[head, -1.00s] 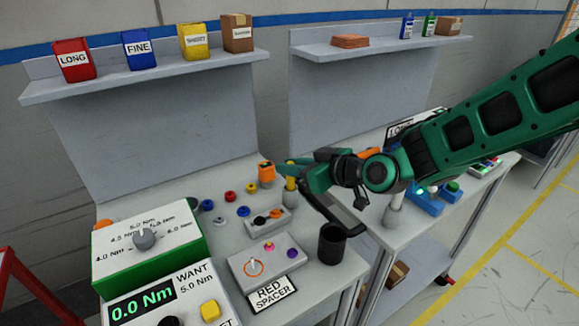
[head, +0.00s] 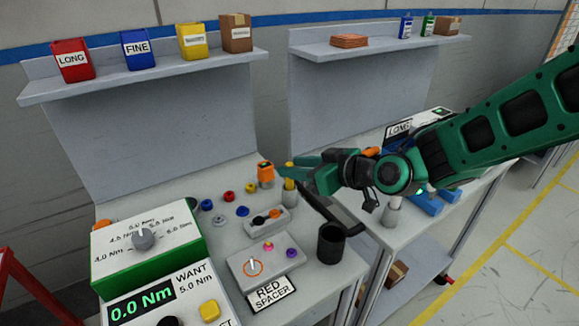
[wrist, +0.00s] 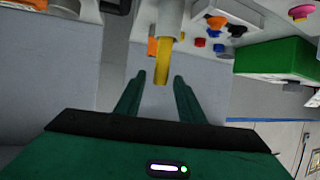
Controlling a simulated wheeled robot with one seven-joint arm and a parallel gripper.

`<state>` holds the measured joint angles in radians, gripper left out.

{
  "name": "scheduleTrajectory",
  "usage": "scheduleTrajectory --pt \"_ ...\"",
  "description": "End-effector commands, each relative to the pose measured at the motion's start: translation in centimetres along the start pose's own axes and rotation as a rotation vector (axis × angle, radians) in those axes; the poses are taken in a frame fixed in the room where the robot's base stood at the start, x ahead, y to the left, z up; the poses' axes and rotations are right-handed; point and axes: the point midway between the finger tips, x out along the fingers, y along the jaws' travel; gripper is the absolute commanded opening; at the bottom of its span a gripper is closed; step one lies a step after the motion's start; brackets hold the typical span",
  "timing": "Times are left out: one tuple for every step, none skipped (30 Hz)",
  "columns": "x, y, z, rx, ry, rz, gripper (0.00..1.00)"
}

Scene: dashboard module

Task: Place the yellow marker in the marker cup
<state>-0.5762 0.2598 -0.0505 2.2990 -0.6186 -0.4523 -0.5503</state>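The yellow marker (head: 289,184) stands upright in a grey holder (head: 290,199) on the bench. In the wrist view the marker (wrist: 163,62) shows as a yellow rod coming out of the holder, pointing toward the gap between my fingers. My gripper (head: 287,171) is at the marker's top, fingers pointing left. In the wrist view my gripper (wrist: 159,77) is open, with one finger on each side of the marker's end and clear gaps visible. A black cup (head: 331,244), likely the marker cup, stands near the bench's right front edge; its inside looks dark.
An orange item (head: 265,172) stands just left of the marker. Colored knobs, a small grey switch box (head: 267,221) and a panel (head: 265,266) lie nearby. The green dial box (head: 148,245) is at left. A second bench stands to the right across a gap.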

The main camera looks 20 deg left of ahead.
Motion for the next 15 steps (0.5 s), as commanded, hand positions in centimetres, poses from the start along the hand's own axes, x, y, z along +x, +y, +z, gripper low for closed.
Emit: scheduleTrajectory --pt "-1.1 0.1 -0.1 0.002 0.002 0.003 0.35" --pt "-1.8 0.1 -0.1 0.002 0.003 0.004 0.35" --pt "-2.6 0.1 -0.1 0.001 0.002 0.003 0.35" --pt "-3.3 0.1 -0.1 0.001 0.002 0.003 0.35" --pt "-3.9 0.1 -0.1 0.002 0.003 0.003 0.35" --pt "-4.7 0.1 -0.1 0.002 0.002 0.004 0.35" --pt "-5.2 0.1 -0.1 0.001 0.002 0.004 0.35" --pt "-5.8 0.1 -0.1 0.001 0.002 0.003 0.35" --pt "-6.4 0.1 -0.1 0.001 0.002 0.002 0.35" --pt "-6.9 0.0 -0.1 0.002 0.002 0.003 0.35" --pt "-7.3 0.1 -0.1 0.002 0.002 0.003 0.35" --pt "-7.8 0.0 -0.1 0.001 0.002 0.002 0.35" --pt "-8.2 0.0 -0.1 0.001 0.002 0.001 0.35" --pt "-8.5 0.0 0.0 0.001 0.001 0.001 0.35" --pt "-8.8 0.0 0.0 0.001 0.001 0.001 0.35"
